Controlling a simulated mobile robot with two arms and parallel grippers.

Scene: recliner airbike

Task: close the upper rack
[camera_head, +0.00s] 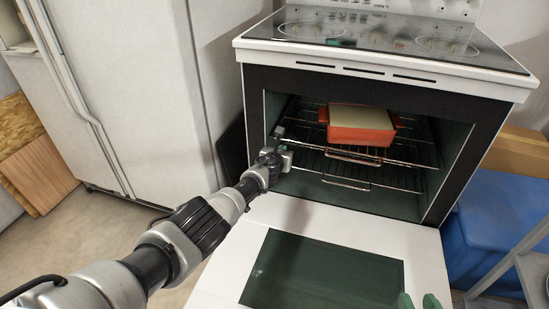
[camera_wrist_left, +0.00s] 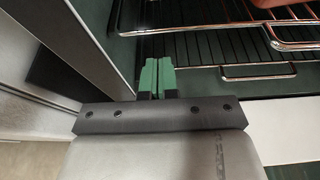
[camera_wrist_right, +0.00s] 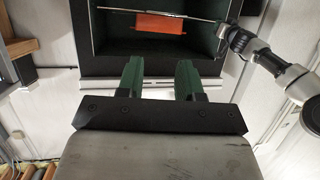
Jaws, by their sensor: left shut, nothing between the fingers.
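The upper rack (camera_head: 412,163) is in the open oven (camera_head: 345,78), carrying a red-orange dish (camera_head: 360,134). Its front bar has a drooping wire handle and lies near the oven mouth. How far it is pulled out is hard to tell. In the left wrist view, the upper rack's front bar (camera_wrist_left: 290,46) is at upper right. My left gripper (camera_head: 277,158) is at the left side of the oven mouth. Its green fingers (camera_wrist_left: 157,75) are together and empty, to the left of the rack handles. My right gripper (camera_wrist_right: 159,78) is open and empty, over the oven door, facing the oven.
A lower rack (camera_head: 345,184) sits beneath the upper one. The oven door (camera_head: 212,285) is folded down in front. A white fridge (camera_head: 150,90) stands at left. A blue bin (camera_head: 495,225) and a grey metal frame (camera_head: 515,262) are at right.

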